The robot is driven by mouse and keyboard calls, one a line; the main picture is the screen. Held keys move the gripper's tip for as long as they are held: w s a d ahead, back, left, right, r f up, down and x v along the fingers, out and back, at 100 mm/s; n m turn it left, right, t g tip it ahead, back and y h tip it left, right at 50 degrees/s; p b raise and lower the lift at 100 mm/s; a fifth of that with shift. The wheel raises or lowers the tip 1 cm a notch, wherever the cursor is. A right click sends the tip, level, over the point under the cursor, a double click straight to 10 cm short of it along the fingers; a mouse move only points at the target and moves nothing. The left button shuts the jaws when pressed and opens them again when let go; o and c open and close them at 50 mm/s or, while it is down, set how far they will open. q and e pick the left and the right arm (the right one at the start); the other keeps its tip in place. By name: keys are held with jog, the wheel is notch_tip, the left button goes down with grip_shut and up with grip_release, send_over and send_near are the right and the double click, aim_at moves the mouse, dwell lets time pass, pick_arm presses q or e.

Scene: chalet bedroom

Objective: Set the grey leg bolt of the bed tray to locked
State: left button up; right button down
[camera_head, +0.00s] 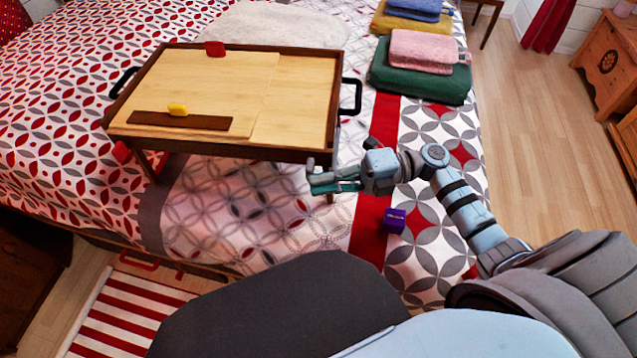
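The wooden bed tray (215,85) stands on its legs on the bed, with a dark frame and a light top. My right gripper (314,177) is at the tray's front right corner, just below the edge and close to the front right leg. Its fingers look apart, with nothing seen held. I cannot make out the grey leg bolt clearly; the gripper covers part of that corner. A red piece (122,152) shows at the front left leg. My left gripper is not in view.
A yellow knob (177,109) and a red knob (215,48) are on the tray. A purple cube (394,221) lies on the bed (250,215) below my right forearm.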

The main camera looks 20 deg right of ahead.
jog(key=s+d+p, duration=0.1)
jog(key=s+d, duration=0.4)
jog(key=d, duration=0.2)
jog(key=shift+s+d, duration=0.3)
jog(key=shift+d, duration=0.05)
